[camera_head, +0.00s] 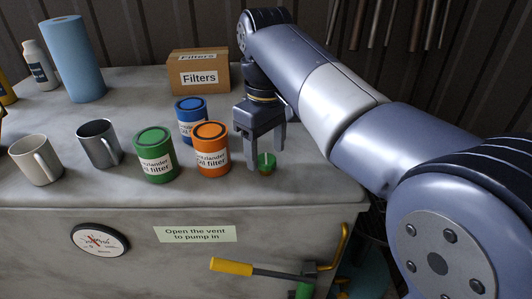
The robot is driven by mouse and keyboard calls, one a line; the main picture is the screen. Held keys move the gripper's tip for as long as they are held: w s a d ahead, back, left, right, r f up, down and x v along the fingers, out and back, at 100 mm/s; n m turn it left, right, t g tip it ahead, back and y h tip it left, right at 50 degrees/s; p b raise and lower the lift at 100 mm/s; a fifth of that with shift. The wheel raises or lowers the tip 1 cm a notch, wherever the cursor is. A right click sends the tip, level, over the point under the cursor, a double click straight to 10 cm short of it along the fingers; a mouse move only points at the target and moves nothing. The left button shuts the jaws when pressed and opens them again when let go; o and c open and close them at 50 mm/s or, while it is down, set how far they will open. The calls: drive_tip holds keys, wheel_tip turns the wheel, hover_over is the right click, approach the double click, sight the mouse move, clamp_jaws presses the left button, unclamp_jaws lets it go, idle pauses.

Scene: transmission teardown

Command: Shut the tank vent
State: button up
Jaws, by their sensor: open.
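Contact cannot be told. A label (195,234) on the tank's front reads "Open the vent to pump in".
An orange can (211,150) stands just left of my gripper, beside blue (190,118) and green (155,155) cans. A gauge (100,241) and a yellow-handled lever (232,266) are on the front.

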drive_tip(key=shift+f, duration=0.7)
drive_tip(key=shift+c, duration=0.6)
drive_tip(key=c, duration=0.9)
